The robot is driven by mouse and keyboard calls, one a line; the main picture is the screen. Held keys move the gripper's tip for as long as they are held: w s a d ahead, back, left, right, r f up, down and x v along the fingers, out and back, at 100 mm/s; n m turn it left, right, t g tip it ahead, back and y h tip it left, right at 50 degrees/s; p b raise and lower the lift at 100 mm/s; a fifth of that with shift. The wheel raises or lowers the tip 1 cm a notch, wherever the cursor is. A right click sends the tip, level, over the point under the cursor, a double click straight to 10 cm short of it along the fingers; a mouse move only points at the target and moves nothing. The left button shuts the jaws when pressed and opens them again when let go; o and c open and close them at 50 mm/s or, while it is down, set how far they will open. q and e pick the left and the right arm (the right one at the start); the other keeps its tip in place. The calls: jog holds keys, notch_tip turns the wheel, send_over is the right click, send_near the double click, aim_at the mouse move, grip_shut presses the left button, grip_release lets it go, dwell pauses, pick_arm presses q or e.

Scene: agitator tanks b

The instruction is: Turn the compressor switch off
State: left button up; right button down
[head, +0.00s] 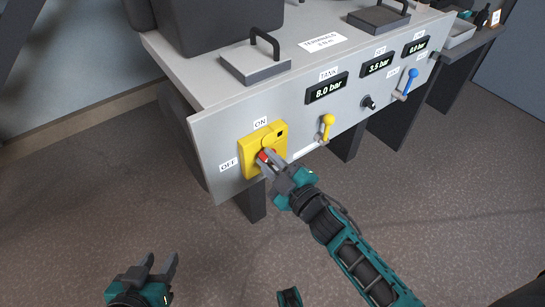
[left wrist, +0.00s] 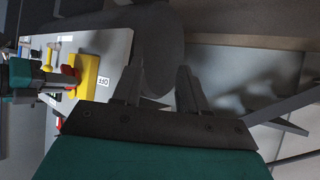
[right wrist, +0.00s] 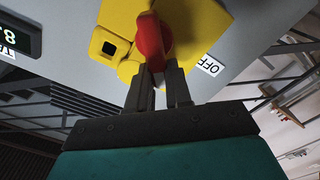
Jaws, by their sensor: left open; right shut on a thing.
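The compressor switch is a yellow box (head: 251,160) on the front panel, with an ON label (head: 261,123) above it and an OFF label (head: 228,165) at its left. Its red handle (right wrist: 152,38) fills the middle of the right wrist view. My right gripper (head: 268,160) is shut on the red handle, its fingers one on each side. The fingers hide part of the handle in the head view. The yellow box (left wrist: 87,76) and red handle (left wrist: 69,76) also show in the left wrist view. My left gripper (head: 152,268) is open and empty, low and away from the panel.
Right of the switch, the panel carries a yellow valve lever (head: 327,123), a black knob (head: 368,102), a blue lever (head: 410,80) and pressure displays (head: 327,88). A hatch with a handle (head: 255,62) is on top. The floor in front is clear.

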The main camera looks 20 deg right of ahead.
pick_arm(q)
jog(key=shift+w+d+f+h+b, duration=0.3)
jog(key=shift+d+b, duration=0.15)
jog(key=shift+b, duration=0.7)
pick_arm(e)
jog(key=shift+s+f+n, duration=0.1)
jog(key=shift+f+n, duration=0.4)
jog(key=shift+n, duration=1.1)
jog(key=shift+f+n, duration=0.45)
jog(key=shift+n, duration=1.15)
jog(key=shift+s+f+n, duration=0.1)
jog(key=shift+f+n, duration=0.4)
jog(key=shift+n, duration=1.1)
pick_arm(q)
jog(key=shift+s, duration=0.1)
jog(key=shift+f, duration=0.1)
pick_arm(e)
jog(key=shift+w+r, duration=0.1)
jog(key=c, duration=1.1)
grip_release()
jog(key=shift+o, duration=0.3)
jog(key=shift+a+r, duration=0.1)
jog(key=shift+r, duration=0.05)
